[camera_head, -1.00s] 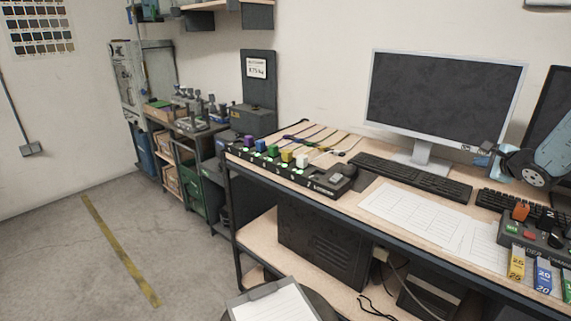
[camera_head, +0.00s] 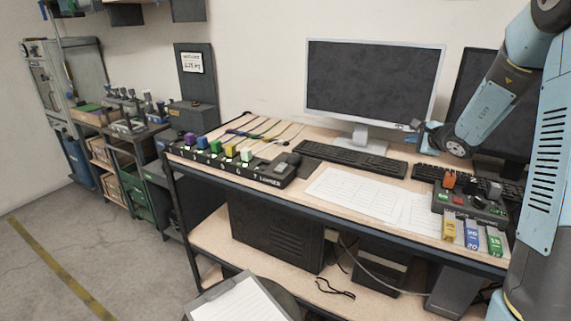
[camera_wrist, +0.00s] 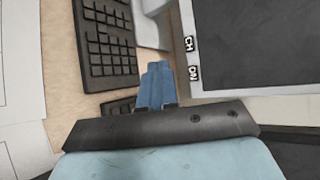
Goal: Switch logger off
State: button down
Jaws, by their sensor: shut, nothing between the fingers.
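A black power strip (camera_head: 205,163) lies along the left end of the desk, with purple, blue, green, yellow and pale plugs in a row. Lettering that reads like "7 LOGGER" (camera_head: 267,181) is on its front near the right end. A grey block-like part (camera_head: 285,160) sits above that lettering; whether it is a plug or switch, and its position, I cannot tell. My gripper (camera_head: 415,125) is in front of the monitor's lower right corner, well right of the strip. Its blue fingers (camera_wrist: 155,84) are shut and empty in the wrist view.
Paper sheets (camera_head: 362,195) lie in front. A clipboard (camera_head: 240,302) is at the near edge.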

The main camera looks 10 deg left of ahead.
jog(key=s+a+r+n+g+y, duration=0.2)
jog(key=s+a+r+n, duration=0.35)
jog(key=s, duration=0.45)
jog(key=s+a+r+n+g+y, duration=0.15)
jog(key=s+a+r+n, duration=0.35)
jog(key=s, duration=0.6)
jog(key=s+d+n+g+h, duration=0.1)
jog(key=s+d+n+h, duration=0.2)
jog(key=s, duration=0.9)
jog(key=s+d+n+g+h, duration=0.2)
jog(key=s+d+h, duration=0.3)
jog(key=s, duration=0.7)
jog(key=shift+d+n, duration=0.85)
jog(key=shift+s, duration=0.1)
